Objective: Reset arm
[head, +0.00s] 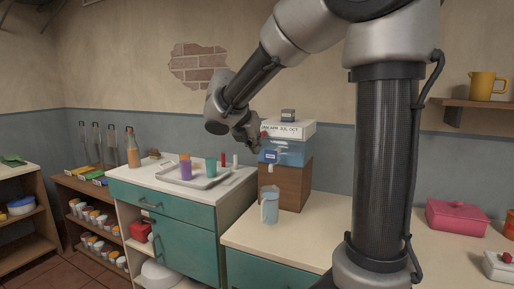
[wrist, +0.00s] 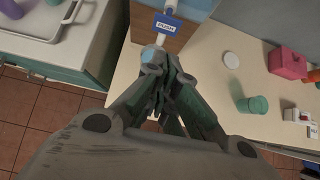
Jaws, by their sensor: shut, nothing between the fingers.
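My gripper (wrist: 165,85) is shut and empty in the wrist view, its fingers together above the counter. In the head view my gripper (head: 258,138) is in front of the dispenser (head: 284,152), near its blue tank; whether they touch I cannot tell. The dispenser stands on a brown wooden box (head: 292,185) and has a white top. Its blue push label (wrist: 167,23) shows just beyond my fingertips in the wrist view. A pale blue pitcher (head: 270,207) stands on the counter below the dispenser; in the wrist view my fingers partly hide it.
A grey tray (head: 222,178) with purple and green cups stands on the left cabinet. A pink box (head: 457,217) is at the right of the counter. A green cup (wrist: 252,105) and a white disc (wrist: 231,60) show in the wrist view. A yellow mug (head: 483,86) is on the shelf.

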